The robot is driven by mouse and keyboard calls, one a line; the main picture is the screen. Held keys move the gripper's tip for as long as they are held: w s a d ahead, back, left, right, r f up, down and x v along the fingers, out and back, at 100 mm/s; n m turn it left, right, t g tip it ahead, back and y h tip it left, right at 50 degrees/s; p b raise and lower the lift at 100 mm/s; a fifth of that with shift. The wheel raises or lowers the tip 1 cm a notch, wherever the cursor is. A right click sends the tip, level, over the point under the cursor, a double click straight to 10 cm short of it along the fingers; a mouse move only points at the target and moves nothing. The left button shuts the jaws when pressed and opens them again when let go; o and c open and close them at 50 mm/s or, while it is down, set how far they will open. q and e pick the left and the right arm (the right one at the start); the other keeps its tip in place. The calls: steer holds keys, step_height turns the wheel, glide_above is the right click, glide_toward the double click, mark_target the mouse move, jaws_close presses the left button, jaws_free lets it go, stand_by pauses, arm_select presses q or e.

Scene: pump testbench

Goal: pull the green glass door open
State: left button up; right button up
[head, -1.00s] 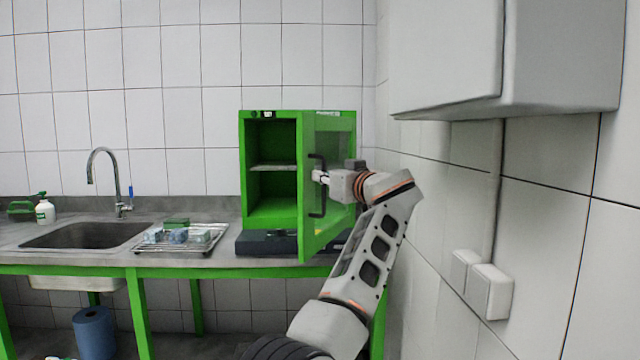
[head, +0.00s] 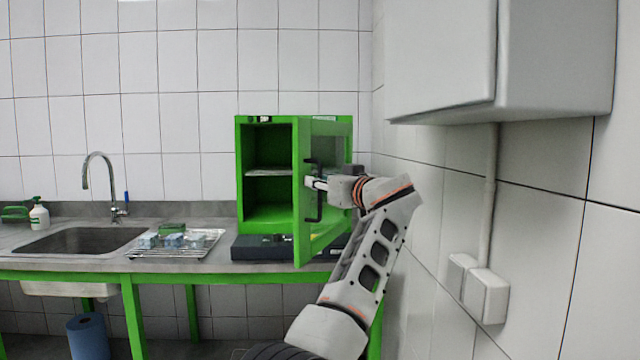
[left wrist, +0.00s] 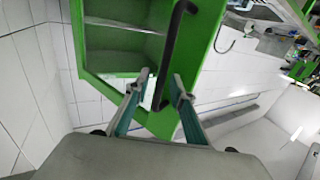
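The green glass door (head: 332,150) of the green cabinet (head: 268,216) stands ajar, swung out toward me, with the dark interior and a shelf showing on its left. A black bar handle (head: 313,212) runs upright on the door; it also shows in the left wrist view (left wrist: 171,45). My left gripper (head: 314,183) is at the middle of the handle. In the left wrist view its two fingers (left wrist: 160,78) are spread, with the handle bar passing between them and gaps visible beside it. Contact with the handle cannot be told. My right gripper is out of view.
A wire tray (head: 200,249) with small boxes lies left of the cabinet on the grey counter (head: 75,264), beside a sink (head: 80,240) and tap. A wall cabinet (head: 445,55) hangs at upper right. The tiled wall is close on the right, with white boxes (head: 486,296).

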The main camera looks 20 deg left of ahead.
arm_select(q)
steer(key=v, duration=0.7)
steer(key=shift+s+d, duration=0.1)
steer(key=shift+d, duration=0.05)
